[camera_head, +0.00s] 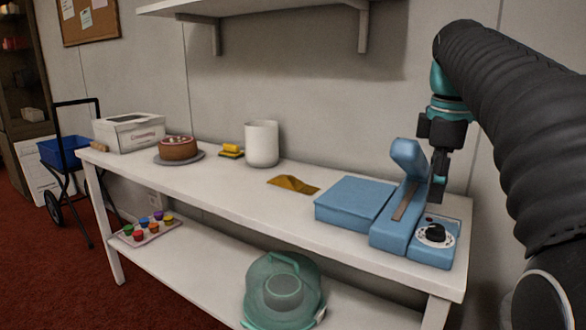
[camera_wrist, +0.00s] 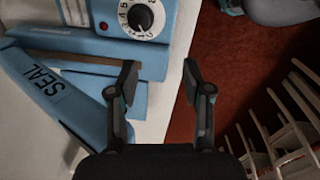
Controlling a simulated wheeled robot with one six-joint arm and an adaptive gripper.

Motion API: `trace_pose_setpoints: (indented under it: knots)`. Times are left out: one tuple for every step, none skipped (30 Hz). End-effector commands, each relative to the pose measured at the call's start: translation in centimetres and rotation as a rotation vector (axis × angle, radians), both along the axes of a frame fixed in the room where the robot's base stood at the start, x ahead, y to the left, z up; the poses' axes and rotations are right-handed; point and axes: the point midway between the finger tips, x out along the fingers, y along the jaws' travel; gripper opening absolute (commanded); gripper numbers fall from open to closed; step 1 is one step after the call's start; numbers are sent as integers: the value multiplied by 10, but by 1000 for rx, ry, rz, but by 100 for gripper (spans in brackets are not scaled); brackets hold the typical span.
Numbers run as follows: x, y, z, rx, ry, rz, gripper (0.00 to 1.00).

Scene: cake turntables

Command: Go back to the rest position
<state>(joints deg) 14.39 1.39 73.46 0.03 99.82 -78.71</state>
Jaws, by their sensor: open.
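My gripper (camera_head: 438,176) hangs pointing down at the right end of the white table, beside the blue heat sealer (camera_head: 394,229). In the wrist view my gripper (camera_wrist: 159,85) is open, with nothing between its two fingers. The sealer (camera_wrist: 62,92) shows there on the left, with the word SEAL on its arm and a numbered dial (camera_wrist: 141,17). The sealer's arm is raised in the head view. My left finger overlaps the sealer's edge in the wrist view; I cannot tell whether they touch.
The white table (camera_head: 235,186) holds a cake (camera_head: 178,148), a white box (camera_head: 129,132), a white canister (camera_head: 262,144) and a brown flat piece (camera_head: 293,184). A shelf (camera_head: 260,8) is above. A teal cake carrier (camera_head: 284,292) is below. Red floor (camera_wrist: 225,85) lies past the table edge.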

Motion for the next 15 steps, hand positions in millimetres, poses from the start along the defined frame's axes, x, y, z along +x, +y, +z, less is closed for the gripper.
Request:
trace_pose_setpoints:
  knots:
    - [-12, 11, -6, 2, -23, -55, 50]
    - [-17, 16, -11, 5, -38, -95, 50]
    - [-25, 22, -18, 9, -59, -148, 50]
    - [-31, 27, -24, 13, -75, -186, 50]
    - [-36, 32, -29, 18, -91, -225, 50]
    - [-44, 38, -37, 27, -111, -277, 50]
    - [-51, 43, -44, 35, -127, -316, 50]
    - [-57, 47, -50, 42, -142, -355, 50]
    - [-65, 53, -60, 54, -163, -407, 50]
    - [-72, 57, -67, 64, -178, -446, 50]
    - [-78, 61, -75, 75, -193, -484, 50]
    - [-87, 66, -85, 90, -212, -536, 50]
    - [-94, 70, -94, 103, -226, -574, 50]
    - [-101, 74, -102, 117, -240, -613, 50]
    - [-110, 78, -114, 136, -257, -664, 50]
